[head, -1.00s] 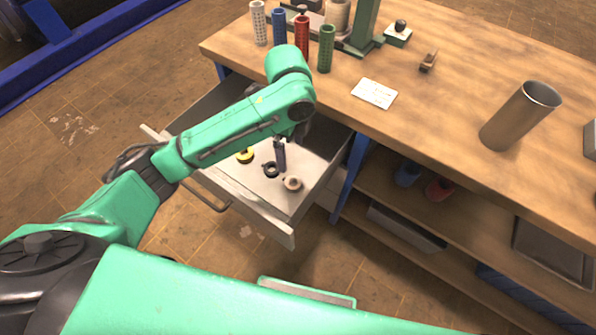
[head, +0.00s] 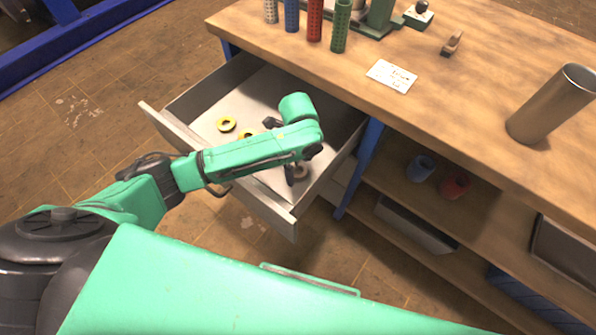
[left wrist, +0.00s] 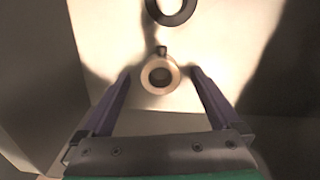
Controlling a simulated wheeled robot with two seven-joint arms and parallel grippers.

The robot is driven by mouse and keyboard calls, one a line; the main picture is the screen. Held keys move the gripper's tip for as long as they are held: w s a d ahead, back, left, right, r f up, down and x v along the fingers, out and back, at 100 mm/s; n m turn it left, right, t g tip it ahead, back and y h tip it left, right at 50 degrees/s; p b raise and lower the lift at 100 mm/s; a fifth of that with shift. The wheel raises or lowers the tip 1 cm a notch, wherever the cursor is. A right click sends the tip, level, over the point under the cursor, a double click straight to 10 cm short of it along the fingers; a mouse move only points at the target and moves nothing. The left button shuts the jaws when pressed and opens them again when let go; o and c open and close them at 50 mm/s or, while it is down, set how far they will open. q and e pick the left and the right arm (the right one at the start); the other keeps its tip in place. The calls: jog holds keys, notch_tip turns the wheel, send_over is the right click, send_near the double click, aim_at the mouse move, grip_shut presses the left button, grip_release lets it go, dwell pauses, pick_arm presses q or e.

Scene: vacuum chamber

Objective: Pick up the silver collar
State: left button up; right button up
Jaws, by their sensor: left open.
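The silver collar (left wrist: 147,78) is a pale metal ring with a small dark screw at its far side. It lies flat on the drawer floor, between and beyond the fingertips of my left gripper (left wrist: 160,73) in the left wrist view. The two dark fingers are open, one on each side of it, with no visible contact. In the head view the collar (head: 302,171) is partly hidden by my left gripper (head: 290,177), which points down into the drawer's front right part. My right gripper is not in view.
The open drawer (head: 180,134) has raised walls around the gripper. The workbench top (head: 440,90) is above, with a metal cylinder (head: 548,108), a white card (head: 391,76) and several perforated tubes (head: 340,28).

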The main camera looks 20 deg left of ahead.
pick_arm(q)
jog(key=shift+f, duration=0.5)
grip_shut()
notch_tip(320, 180, up, 20)
jog(key=p, duration=0.4)
